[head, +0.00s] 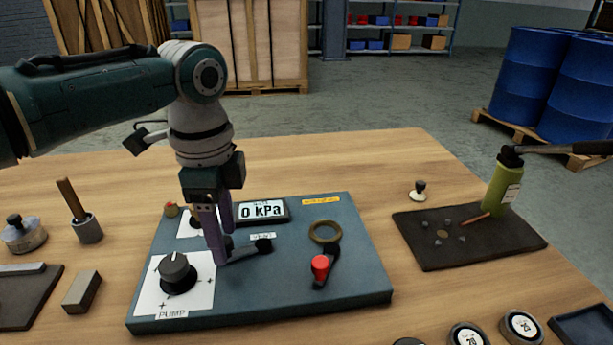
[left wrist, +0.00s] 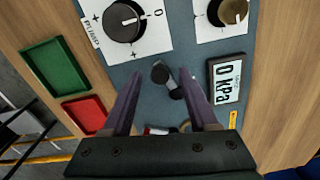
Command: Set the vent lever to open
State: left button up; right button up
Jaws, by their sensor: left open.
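My left gripper (head: 224,248) points down, open, over the blue-grey panel (head: 345,285), left of its middle. A short black lever (head: 246,250) with a round black knob lies by the fingertips. In the left wrist view the black lever (left wrist: 160,73) shows between the two purple fingers of my left gripper (left wrist: 160,82); I cannot tell whether they touch it. A second lever, with a red knob (head: 320,268), stands farther right on the panel. The small labels are unreadable, so I cannot tell which lever is the vent.
The panel also bears a pump knob (head: 177,272), a display reading 0 kPa (head: 262,211) and a brass ring (head: 325,232). A second dial (left wrist: 228,10) is partly hidden in the head view. A green bottle (head: 502,185) stands on a dark mat (head: 430,257) at right.

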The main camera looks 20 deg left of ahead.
pick_arm(q)
grip_shut()
dwell(0.4)
jog(key=shift+r, duration=0.1)
jog(key=n+p, duration=0.2)
jog(key=shift+s+d+r+p, duration=0.15)
jog(key=shift+s+d+p, duration=0.2)
jog(key=shift+d+p, duration=0.05)
jog(key=n+p, duration=0.1)
jog(key=d+n+p, duration=0.1)
jog(key=shift+s+d+n, duration=0.1)
jog(key=shift+s+n, duration=0.15)
jog(key=shift+n, duration=0.05)
jog(key=n+p, duration=0.1)
jog(key=d+n+p, duration=0.1)
jog(key=n, duration=0.1)
jog(key=shift+d, duration=0.3)
jog(key=shift+d+f+n+p, duration=0.15)
jog(key=shift+d+n, duration=0.15)
jog(key=shift+n, duration=0.45)
jog(key=shift+d+f+n+p, duration=0.15)
jog(key=shift+d+n, duration=0.1)
jog(key=shift+n, duration=0.5)
jog(key=shift+r, duration=0.1)
